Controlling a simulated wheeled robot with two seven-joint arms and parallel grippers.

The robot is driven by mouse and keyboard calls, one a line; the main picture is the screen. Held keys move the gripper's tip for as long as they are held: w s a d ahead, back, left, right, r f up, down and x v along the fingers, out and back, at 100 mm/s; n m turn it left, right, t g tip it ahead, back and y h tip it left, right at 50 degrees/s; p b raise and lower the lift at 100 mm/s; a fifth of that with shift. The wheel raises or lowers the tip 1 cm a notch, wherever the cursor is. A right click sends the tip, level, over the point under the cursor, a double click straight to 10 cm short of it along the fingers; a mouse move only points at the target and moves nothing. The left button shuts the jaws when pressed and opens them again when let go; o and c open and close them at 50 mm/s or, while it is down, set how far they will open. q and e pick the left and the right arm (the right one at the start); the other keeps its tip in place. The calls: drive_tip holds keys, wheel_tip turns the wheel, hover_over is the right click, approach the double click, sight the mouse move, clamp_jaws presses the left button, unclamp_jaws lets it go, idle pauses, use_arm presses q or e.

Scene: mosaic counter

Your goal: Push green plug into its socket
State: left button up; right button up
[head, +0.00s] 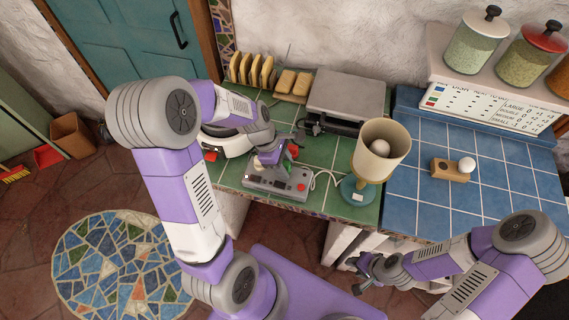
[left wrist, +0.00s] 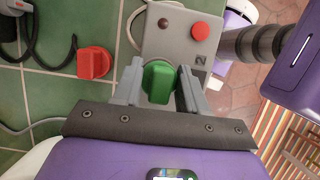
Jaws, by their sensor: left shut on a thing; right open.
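The green plug (left wrist: 158,80) is between the fingers of my left gripper (left wrist: 160,88), which is shut on it, in the left wrist view. In the head view my left gripper (head: 271,157) points down over the grey socket box (head: 262,181) on the green tiles. The box also shows in the left wrist view (left wrist: 178,48), with a red button and a dark round knob. The socket under the plug is hidden, so I cannot tell whether the plug is seated. My right gripper (head: 358,274) is open and empty, in front of the counter.
A red plug (left wrist: 94,62) lies beside the box, with a black-corded plug (left wrist: 35,45) further off. A lamp (head: 383,150) with a teal base stands right of the box. A grey press (head: 345,94) and toast slices (head: 252,70) are behind. Blue tiles at right are mostly clear.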

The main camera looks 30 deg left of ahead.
use_arm(q)
drive_tip(key=shift+f, duration=0.15)
drive_tip(key=o, duration=1.1)
drive_tip(key=shift+f, duration=0.1)
drive_tip(key=shift+s, duration=0.15)
